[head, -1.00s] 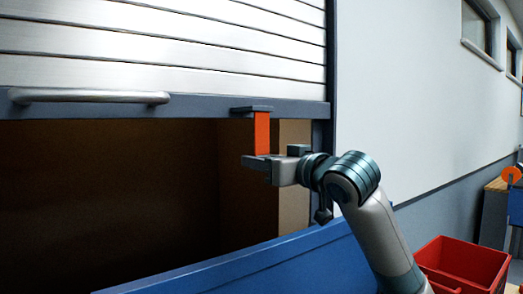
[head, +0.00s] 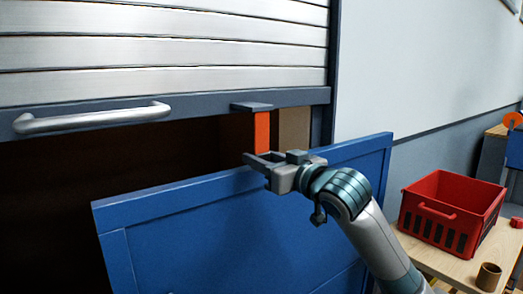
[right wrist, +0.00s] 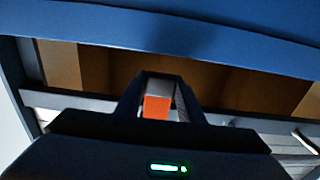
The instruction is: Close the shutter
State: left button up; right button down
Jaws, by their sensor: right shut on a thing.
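The shutter (head: 160,58) has pale metal slats and a dark bottom bar with a silver handle (head: 92,117) at the left. It is partly lowered, with a dark opening under it. An orange strap (head: 262,132) hangs from a small bracket (head: 252,106) on the bar. My right gripper (head: 264,161) is shut on the strap's lower part, below the bar. In the right wrist view the strap (right wrist: 157,106) shows between the fingers. The strap's lower end is hidden. My left gripper is not in view.
A blue panel (head: 220,220) stands in front of the opening's lower part, behind my right arm. At the right, a red crate (head: 450,215) and a brown cup (head: 488,277) stand on a wooden table (head: 430,257). A pale wall is right of the shutter.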

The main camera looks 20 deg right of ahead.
jog(key=shift+f, duration=0.15)
jog(key=c, duration=1.2)
grip_release()
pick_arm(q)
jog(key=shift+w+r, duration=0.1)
pick_arm(e)
jog(key=shift+s, duration=0.15)
pick_arm(q)
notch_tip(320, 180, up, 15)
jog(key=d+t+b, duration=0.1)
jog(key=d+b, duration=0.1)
jog(key=b, duration=0.5)
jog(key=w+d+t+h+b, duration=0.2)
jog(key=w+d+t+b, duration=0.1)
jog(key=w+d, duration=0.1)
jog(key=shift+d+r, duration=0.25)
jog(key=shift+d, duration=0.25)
pick_arm(e)
jog(key=v, duration=1.7)
